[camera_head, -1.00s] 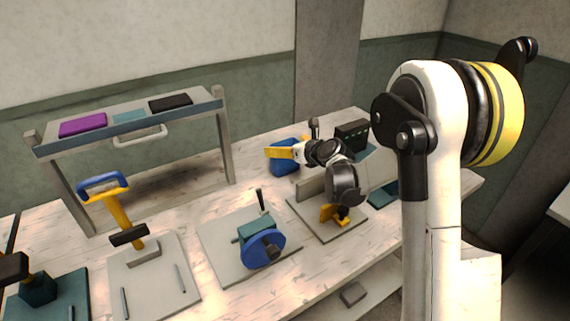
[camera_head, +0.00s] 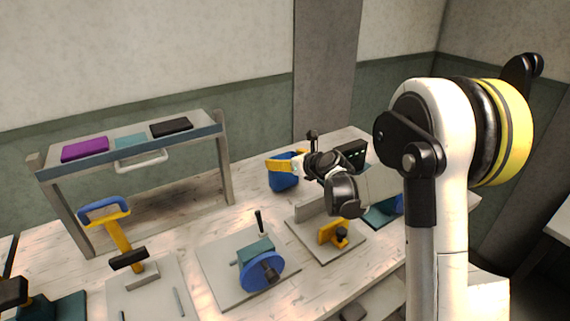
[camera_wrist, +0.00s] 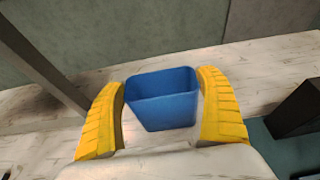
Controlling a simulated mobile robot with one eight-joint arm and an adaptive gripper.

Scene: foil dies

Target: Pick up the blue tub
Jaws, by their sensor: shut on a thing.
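The blue tub (camera_wrist: 165,112) is between the two yellow fingers of my gripper (camera_wrist: 163,108) in the wrist view. It is open at the top and looks empty, and its rim faces the camera. In the head view the tub (camera_head: 283,184) is at the back of the bench, and my gripper (camera_head: 285,164) is at its upper part. The gripper is shut on the tub.
A shelf stand (camera_head: 180,134) with purple, teal and black blocks is left of the tub. A dark box (camera_head: 354,153) is at its right. A blue wheel fixture (camera_head: 262,270) and a yellow clamp fixture (camera_head: 333,233) are in front.

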